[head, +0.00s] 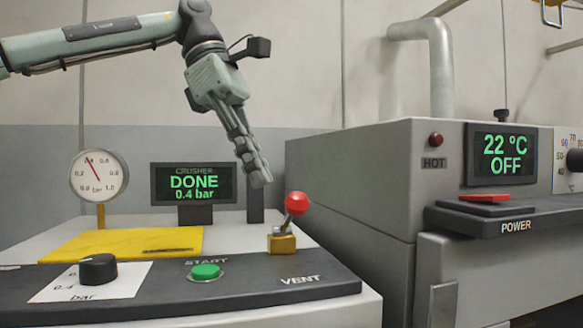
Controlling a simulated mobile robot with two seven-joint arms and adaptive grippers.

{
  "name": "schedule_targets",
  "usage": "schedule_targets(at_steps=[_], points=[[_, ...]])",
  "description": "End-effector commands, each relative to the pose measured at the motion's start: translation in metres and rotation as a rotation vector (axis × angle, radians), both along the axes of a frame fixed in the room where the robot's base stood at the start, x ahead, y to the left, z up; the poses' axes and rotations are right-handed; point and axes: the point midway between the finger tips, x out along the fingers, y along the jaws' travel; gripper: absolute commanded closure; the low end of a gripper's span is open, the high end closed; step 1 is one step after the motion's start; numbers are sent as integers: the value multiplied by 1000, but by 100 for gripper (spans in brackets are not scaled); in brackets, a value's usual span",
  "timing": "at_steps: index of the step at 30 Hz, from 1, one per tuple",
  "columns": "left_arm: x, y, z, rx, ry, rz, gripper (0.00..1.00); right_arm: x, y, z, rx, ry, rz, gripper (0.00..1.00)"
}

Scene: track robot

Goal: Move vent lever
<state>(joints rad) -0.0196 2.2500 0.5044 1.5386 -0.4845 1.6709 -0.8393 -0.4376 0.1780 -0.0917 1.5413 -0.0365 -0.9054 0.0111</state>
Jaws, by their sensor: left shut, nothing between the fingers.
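The vent lever (296,204) has a round red knob on a short metal stem. The stem rises from a yellow base (283,243) at the right end of the crusher's dark panel, behind the word VENT. It tilts up and to the right. My left gripper (262,181) comes in from the upper left and points down. Its fingers are shut and empty, above and to the left of the red knob, with a small gap in the picture. My right gripper is not in view.
The crusher display (193,183) reads DONE, 0.4 bar. A gauge (99,176), a black knob (98,269) and a green START button (206,271) are on the left. A grey oven (350,185) reading 22 °C OFF stands close on the right, with a red POWER switch (485,198).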

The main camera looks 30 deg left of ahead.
Motion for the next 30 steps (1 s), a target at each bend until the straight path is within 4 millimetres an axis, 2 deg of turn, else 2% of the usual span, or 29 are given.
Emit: schedule_targets(at_steps=[15,21,30], points=[[-13,39,88,1,-2,3,100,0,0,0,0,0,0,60],[-16,46,103,0,-1,0,100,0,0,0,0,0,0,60],[-17,47,104,0,0,-1,100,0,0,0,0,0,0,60]])
